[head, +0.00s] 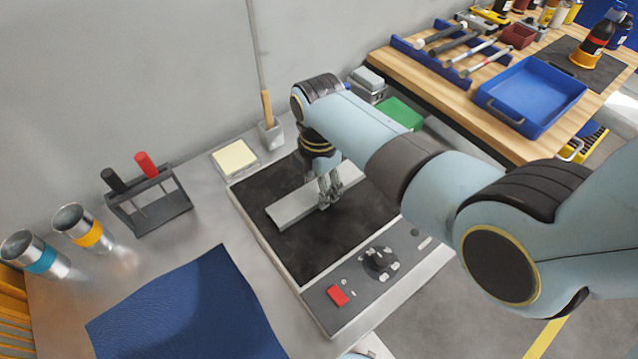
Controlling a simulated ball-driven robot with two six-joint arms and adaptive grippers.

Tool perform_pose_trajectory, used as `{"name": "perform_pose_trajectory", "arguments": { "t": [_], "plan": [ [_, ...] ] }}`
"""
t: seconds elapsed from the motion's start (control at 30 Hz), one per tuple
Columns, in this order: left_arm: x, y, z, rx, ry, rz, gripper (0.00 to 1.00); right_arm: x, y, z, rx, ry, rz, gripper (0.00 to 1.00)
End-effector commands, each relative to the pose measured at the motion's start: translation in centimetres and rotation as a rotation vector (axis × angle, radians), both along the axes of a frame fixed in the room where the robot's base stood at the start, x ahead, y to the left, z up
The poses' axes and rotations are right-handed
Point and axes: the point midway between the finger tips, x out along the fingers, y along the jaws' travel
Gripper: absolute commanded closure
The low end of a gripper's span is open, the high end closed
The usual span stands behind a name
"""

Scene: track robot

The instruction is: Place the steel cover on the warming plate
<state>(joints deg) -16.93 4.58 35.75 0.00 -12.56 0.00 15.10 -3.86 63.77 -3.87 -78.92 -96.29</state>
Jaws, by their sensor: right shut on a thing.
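The warming plate (296,257) has a black top in a light frame, with a control panel at its front holding a dark knob (379,260) and a red switch (338,295). The flat light-grey steel cover (290,209) lies over the back half of the black top. I cannot tell whether it rests on the top or hangs just above it. My right gripper (325,203) points down and is shut on the cover near its middle. The gripper hides a small part of the cover. My left gripper is not in view.
A blue mat (190,315) lies at the front left. Two steel cups (77,228) and a tool rack (150,205) stand at the left. A yellow pad (234,157) and a brush holder (271,135) are behind the plate. A wooden bench with a blue tray (531,95) is at the right.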

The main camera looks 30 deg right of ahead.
Motion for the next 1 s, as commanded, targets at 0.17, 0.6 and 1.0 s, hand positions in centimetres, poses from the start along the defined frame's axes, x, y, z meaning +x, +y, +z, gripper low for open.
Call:
{"name": "perform_pose_trajectory", "arguments": {
  "t": [0.17, 0.6, 1.0],
  "plan": [
    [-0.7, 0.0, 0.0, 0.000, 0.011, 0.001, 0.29, 0.1, 0.0, 0.1, 0.000, -0.001, 0.000, 0.89],
    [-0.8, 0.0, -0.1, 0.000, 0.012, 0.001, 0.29, 0.0, 0.0, -0.2, 0.000, 0.000, 0.000, 0.28],
    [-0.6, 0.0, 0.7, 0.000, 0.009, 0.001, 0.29, 0.1, 0.0, 3.4, 0.002, -0.004, -0.001, 0.28]
  ]
}}
